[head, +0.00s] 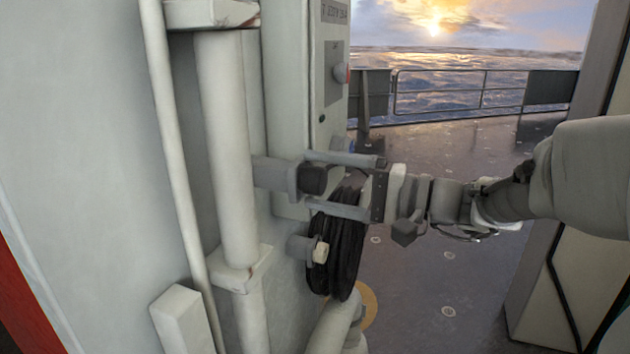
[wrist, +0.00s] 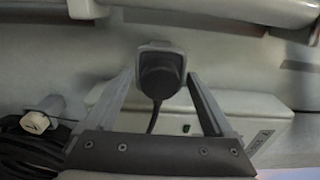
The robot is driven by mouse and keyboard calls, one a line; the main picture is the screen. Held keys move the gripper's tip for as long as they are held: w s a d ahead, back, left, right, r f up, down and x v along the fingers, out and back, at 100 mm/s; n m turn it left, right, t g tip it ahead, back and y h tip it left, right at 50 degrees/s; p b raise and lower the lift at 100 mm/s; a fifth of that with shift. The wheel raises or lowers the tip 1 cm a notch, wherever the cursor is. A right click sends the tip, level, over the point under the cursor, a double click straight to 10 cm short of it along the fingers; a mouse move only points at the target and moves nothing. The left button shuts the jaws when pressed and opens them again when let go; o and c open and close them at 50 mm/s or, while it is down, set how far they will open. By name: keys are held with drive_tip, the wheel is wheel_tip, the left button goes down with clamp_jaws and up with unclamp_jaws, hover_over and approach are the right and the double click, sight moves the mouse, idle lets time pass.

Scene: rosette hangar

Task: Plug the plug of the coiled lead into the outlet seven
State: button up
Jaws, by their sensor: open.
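A black plug (head: 313,180) sits at the mouth of a grey outlet housing (head: 272,174) that juts from the wall side. In the wrist view the plug (wrist: 160,80) is against the pale outlet rim (wrist: 160,48), and a dark lead (wrist: 153,120) runs from it. My gripper (head: 307,180) is open, with one finger on each side of the plug. The wrist view shows small gaps between fingers and plug. The coiled black lead (head: 345,245) hangs just below my gripper. I see no number seven on the outlet.
A peg with a cream end (head: 320,252) stands beside the coil. A vertical pipe (head: 226,150) is to the left. Open deck (head: 440,200) lies behind, with a railing (head: 450,92) beyond.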

sight(324, 181)
idle(0.3)
clamp_jaws()
idle(0.3)
drive_tip(key=shift+b+v, duration=0.95)
drive_tip(key=shift+v, duration=2.05)
drive_tip(key=shift+w+d, duration=0.1)
drive_tip(key=shift+w, duration=0.05)
